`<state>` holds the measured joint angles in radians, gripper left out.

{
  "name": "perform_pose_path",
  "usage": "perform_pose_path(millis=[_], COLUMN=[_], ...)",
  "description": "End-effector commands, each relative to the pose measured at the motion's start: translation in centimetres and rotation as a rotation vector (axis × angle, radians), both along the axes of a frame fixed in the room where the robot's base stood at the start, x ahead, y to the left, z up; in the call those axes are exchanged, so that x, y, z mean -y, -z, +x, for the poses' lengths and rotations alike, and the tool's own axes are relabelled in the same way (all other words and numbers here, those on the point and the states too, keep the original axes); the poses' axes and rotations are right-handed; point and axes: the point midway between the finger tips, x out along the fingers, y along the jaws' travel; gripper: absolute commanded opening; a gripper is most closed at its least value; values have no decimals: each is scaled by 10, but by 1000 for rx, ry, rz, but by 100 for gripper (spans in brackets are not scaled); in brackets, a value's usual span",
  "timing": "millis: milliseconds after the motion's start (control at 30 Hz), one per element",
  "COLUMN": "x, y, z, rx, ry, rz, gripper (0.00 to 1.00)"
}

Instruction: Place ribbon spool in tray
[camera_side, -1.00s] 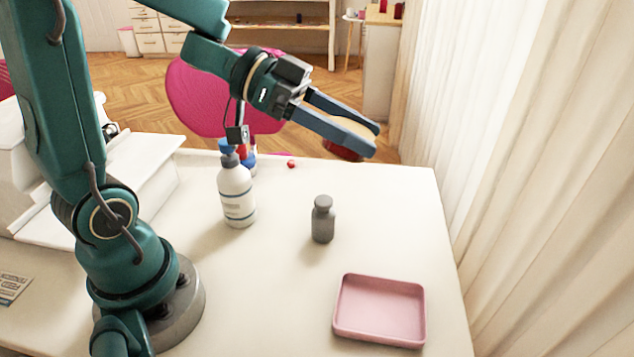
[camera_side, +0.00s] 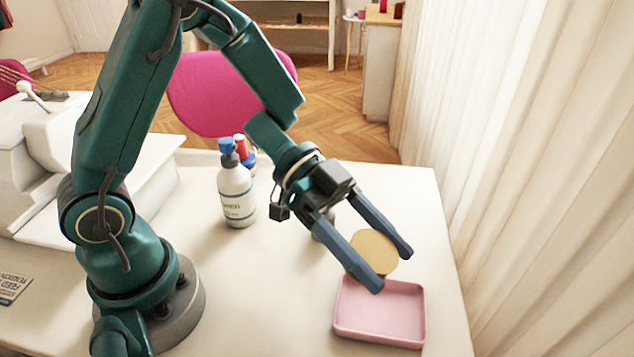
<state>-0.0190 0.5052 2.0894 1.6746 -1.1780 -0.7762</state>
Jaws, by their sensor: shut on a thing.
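The ribbon spool (camera_side: 374,252) shows as a round tan disc face between the two blue-grey fingers of my gripper (camera_side: 393,271). My gripper is shut on the spool and points down and to the right. The spool appears above the far edge of the pink tray (camera_side: 346,326); its exact height over the tray is hard to tell. The tray is shallow, rectangular and empty in its visible part, near the front right of the white table. The near finger hides part of the spool.
A grey bottle (camera_side: 322,226) stands mostly hidden behind my gripper. A white bottle with a blue cap (camera_side: 236,190) stands further left, with small red and blue items (camera_side: 245,150) behind it. A white machine (camera_side: 110,190) is at the left. A curtain (camera_side: 540,150) hangs at the right.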

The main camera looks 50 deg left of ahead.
Motion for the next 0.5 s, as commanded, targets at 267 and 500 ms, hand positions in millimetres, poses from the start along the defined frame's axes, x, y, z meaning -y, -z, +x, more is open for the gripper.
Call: perform_pose_path(millis=[267, 500], x=[0, 0], y=[38, 54], z=[0, 0], rx=[-9, -2], ry=[-1, -2], rz=[-1, 0], gripper=[12, 12])
